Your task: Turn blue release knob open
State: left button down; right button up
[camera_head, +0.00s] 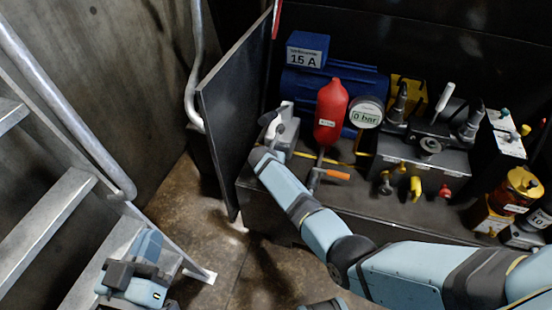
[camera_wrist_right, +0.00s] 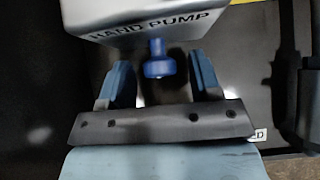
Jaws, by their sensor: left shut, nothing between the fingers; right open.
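In the right wrist view, the blue release knob (camera_wrist_right: 158,64) sticks out from the lower edge of a light grey box marked HAND PUMP (camera_wrist_right: 130,15). My right gripper (camera_wrist_right: 160,85) is open, with one blue finger on each side of the knob. Gaps show between the knob and both fingers, so it is not gripped. In the head view, my right arm reaches to a small grey unit (camera_head: 289,138) beside the dark panel; the knob is hidden there. My left gripper (camera_head: 118,273) is shut and empty at the lower left, far from the pump.
A red cylinder (camera_head: 330,112), a gauge reading 0 bar (camera_head: 367,113) and an orange-handled lever (camera_head: 335,175) stand close to my right arm. An upright dark panel (camera_head: 232,110) borders the unit. Metal steps (camera_head: 48,230) are near my left gripper.

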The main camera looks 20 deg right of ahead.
pick_arm(q)
jog(key=shift+d+r, duration=0.1)
jog(key=shift+r, duration=0.1)
pick_arm(e)
jog(key=c, duration=0.9)
pick_arm(q)
jog(key=shift+r, duration=0.1)
pick_arm(e)
jog(key=shift+d+r, duration=0.1)
